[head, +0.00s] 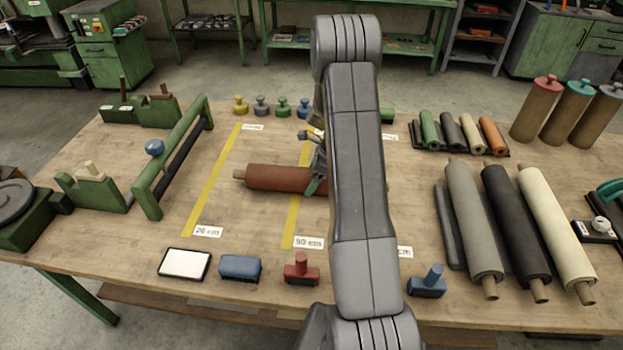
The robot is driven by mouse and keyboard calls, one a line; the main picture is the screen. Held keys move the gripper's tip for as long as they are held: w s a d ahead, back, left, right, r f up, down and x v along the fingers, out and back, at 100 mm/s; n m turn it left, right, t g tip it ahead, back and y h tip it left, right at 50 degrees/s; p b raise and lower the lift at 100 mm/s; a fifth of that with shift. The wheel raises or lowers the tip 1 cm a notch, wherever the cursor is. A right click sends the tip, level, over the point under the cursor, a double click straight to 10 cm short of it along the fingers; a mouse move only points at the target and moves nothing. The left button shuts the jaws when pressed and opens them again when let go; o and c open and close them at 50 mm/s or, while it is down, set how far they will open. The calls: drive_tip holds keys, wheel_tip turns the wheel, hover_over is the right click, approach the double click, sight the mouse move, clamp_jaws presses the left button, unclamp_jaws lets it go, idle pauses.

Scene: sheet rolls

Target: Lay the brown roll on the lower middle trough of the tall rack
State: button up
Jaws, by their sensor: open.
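The brown roll (272,178) lies sideways on the wooden table, across the right-hand yellow strip. Its left core end sticks out, and its right part is hidden behind my arm. My gripper (317,172) is at the middle of the roll, mostly hidden by my arm; its jaws are open, and whether they touch the roll cannot be told. A green rack (172,155) with raised end posts and long bars stands at the left of the table. Its separate troughs are hard to make out, and no roll is clearly seen on it.
Grey, black and cream rolls (555,225) lie at the right, with several small rolls (455,133) behind them. Stamps and blocks (240,268) line the front edge. Coloured knobs (282,106) stand at the back. The table between rack and left yellow strip (212,180) is clear.

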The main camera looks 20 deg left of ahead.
drive_tip(key=b+v, duration=0.2)
drive_tip(key=v, duration=0.8)
drive_tip(key=shift+d, duration=0.1)
drive_tip(key=shift+d+r, duration=0.1)
drive_tip(key=shift+r, duration=0.15)
drive_tip(key=d+b, duration=0.1)
drive_tip(key=b, duration=0.2)
drive_tip(key=shift+w, duration=0.4)
drive_tip(key=shift+w+d+r+y+b, duration=0.2)
drive_tip(key=shift+d+r+y+b, duration=0.15)
drive_tip(key=shift+b, duration=0.4)
drive_tip(key=shift+w+d+r+y+b, duration=0.1)
drive_tip(key=shift+d+r+y+b, duration=0.25)
drive_tip(key=shift+b, duration=0.4)
drive_tip(key=x, duration=0.7)
drive_tip(key=shift+s+a+f+p, duration=0.2)
drive_tip(key=shift+a+f+p, duration=0.05)
drive_tip(key=shift+a+p, duration=0.1)
drive_tip(key=shift+s+p+x, duration=0.2)
drive_tip(key=shift+p+x, duration=0.05)
drive_tip(key=shift+x, duration=1.1)
drive_tip(key=shift+s+p+x, duration=0.2)
drive_tip(key=shift+x, duration=1.15)
drive_tip(key=shift+c, duration=0.2)
